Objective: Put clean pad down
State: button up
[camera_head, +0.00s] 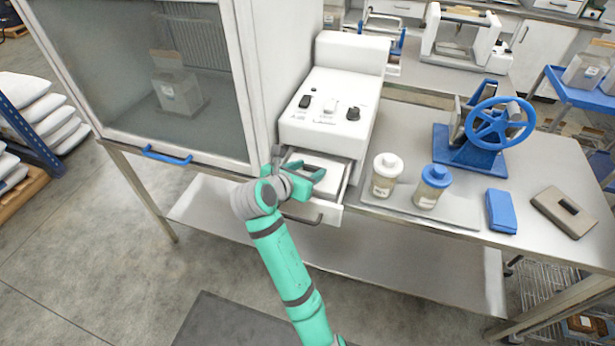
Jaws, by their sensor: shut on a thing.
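My gripper (306,172) has teal fingers and is over the open drawer (331,211) of a white machine. It is shut on a pale, flat thing that looks like the clean pad, at the drawer's inside. The fingers and wrist hide much of this thing, and I cannot tell whether it touches the drawer floor. A blue block-like pad (501,211) lies apart on the table to the right.
The white machine (325,115) stands beside a glass-fronted cabinet (150,80). Right of the drawer, a white-lidded jar (386,175) and a blue-lidded jar (432,187) stand on a mat. A blue handwheel device (485,135) and a beige flat case (563,212) are farther right.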

jog(key=shift+f, duration=1.55)
jog(key=shift+f, duration=0.15)
jog(key=o, duration=1.1)
jog(key=shift+c, duration=0.2)
jog(key=shift+r, duration=0.25)
jog(key=v, duration=1.2)
jog(key=shift+w+d+f, duration=0.1)
